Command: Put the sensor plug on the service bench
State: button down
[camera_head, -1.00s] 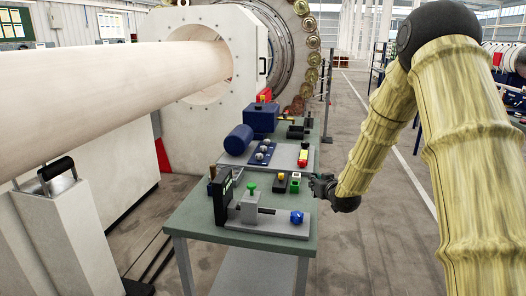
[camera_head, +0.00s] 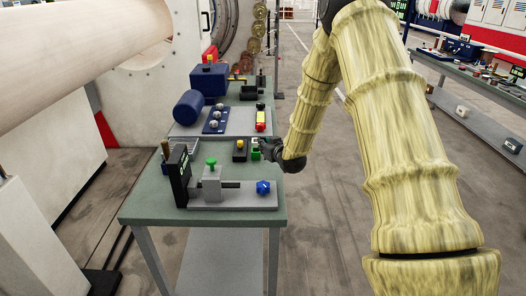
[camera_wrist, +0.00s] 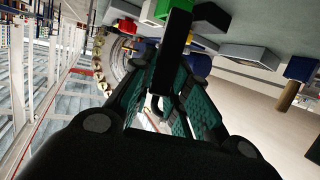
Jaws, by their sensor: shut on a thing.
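I cannot tell from the pictures which bench is the service bench.
A large pale roller (camera_head: 60,62) is at left. Open floor (camera_head: 345,190) lies between the benches.

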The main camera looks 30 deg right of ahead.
jog(key=shift+w+f, duration=0.5)
jog(key=shift+f, duration=0.4)
jog(key=shift+s+d+f, duration=0.15)
jog(key=shift+s+f, duration=0.1)
jog(key=shift+s, duration=0.2)
jog(key=f, duration=0.1)
jog(key=f+p, duration=0.1)
jog(key=f, duration=0.1)
jog(key=shift+w, duration=0.25)
jog(key=shift+f, duration=0.15)
jog(key=shift+s, duration=0.2)
jog(key=shift+w+f, duration=0.1)
jog(key=shift+f, duration=0.1)
jog(key=c, duration=1.4)
grip_release()
jog(key=shift+r, duration=0.1)
